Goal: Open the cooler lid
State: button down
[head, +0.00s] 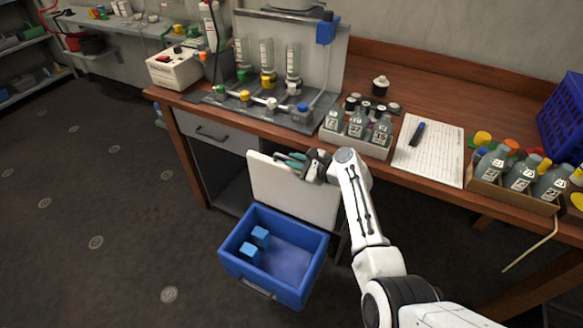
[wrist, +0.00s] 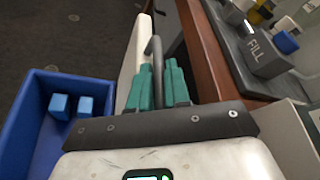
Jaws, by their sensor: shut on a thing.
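The blue cooler (head: 308,262) stands on the floor in front of the bench. Its white lid (head: 272,188) stands up steeply at the bench side, and the inside of the cooler is exposed. Two light-blue blocks (head: 249,252) lie in it. My gripper (head: 292,160) is at the lid's upper edge. In the wrist view, its teal fingers (wrist: 158,82) are shut on the grey lid handle (wrist: 155,48). The white lid (wrist: 137,50) appears edge-on beside the fingers, with the open cooler (wrist: 22,125) to the left. The fingers hide part of the handle.
The wooden bench (head: 405,80) is close behind the lid and my gripper. A drawer cabinet (head: 212,133) is under the bench. The floor to the left is clear.

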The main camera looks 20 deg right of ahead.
jog(key=shift+w+d+f, duration=0.1)
jog(key=shift+d, duration=0.05)
jog(key=c, duration=1.4)
grip_release()
jog(key=shift+c, duration=0.2)
jog(key=p+v, duration=0.1)
jog(key=v, duration=0.9)
jog(key=shift+s+d, duration=0.15)
jog(key=shift+s, duration=0.2)
